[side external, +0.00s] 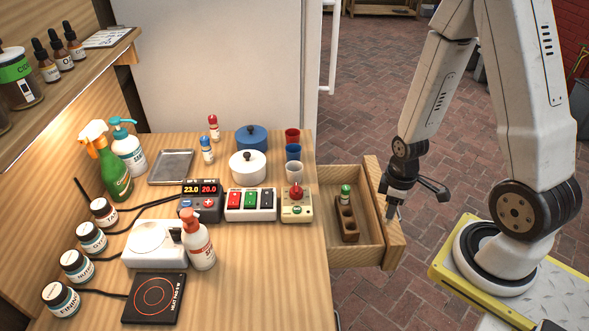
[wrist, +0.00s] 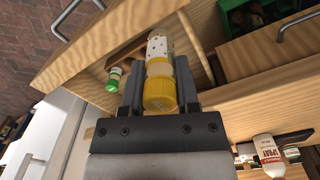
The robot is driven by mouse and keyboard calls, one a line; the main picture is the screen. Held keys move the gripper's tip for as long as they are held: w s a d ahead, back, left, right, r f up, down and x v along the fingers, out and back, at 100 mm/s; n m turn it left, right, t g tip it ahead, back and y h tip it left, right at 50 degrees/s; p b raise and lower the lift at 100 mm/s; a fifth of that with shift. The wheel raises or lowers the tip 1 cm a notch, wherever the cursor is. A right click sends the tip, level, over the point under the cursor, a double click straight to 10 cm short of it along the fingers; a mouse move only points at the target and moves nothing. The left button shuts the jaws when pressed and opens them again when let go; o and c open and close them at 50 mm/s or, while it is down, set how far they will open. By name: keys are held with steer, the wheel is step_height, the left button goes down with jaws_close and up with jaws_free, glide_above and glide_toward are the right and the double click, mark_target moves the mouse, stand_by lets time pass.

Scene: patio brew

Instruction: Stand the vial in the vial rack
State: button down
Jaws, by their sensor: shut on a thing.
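My gripper (wrist: 159,88) is shut on a vial with a yellow cap and a white dotted label (wrist: 158,50). The cap is nearer the wrist, and the labelled body points away past the fingers. In the side view my gripper (side external: 391,207) points down at the front panel of the open drawer, to the right of the rack; the held vial cannot be made out there. The wooden vial rack (side external: 350,237) is inside the drawer. A green-capped vial (side external: 345,194) stands in its far end, and nearer holes look empty. That vial also shows in the wrist view (wrist: 114,78).
The open drawer (side external: 366,257) has raised walls and a handle (wrist: 78,20) on its front. A red-knobbed device (side external: 297,206), a switch box (side external: 250,204) and cups (side external: 293,152) stand on the counter beside it. Another open compartment with green things (wrist: 250,15) shows in the wrist view.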

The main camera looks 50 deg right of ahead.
steer(key=shift+w, duration=0.1)
steer(key=w+d+f, duration=0.3)
steer(key=w+f, duration=0.6)
steer(key=w, duration=0.3)
steer(key=shift+w+d+f, duration=0.2)
steer(key=shift+w+d, duration=0.15)
steer(key=shift+w, duration=0.05)
steer(key=shift+w+d+f, duration=0.1)
steer(key=shift+w+f, duration=0.05)
steer(key=shift+f, duration=0.75)
steer(key=shift+w+f, duration=0.1)
steer(key=shift+f, duration=0.8)
steer(key=shift+f, duration=0.1)
steer(key=shift+c, duration=1.7)
jaws_free()
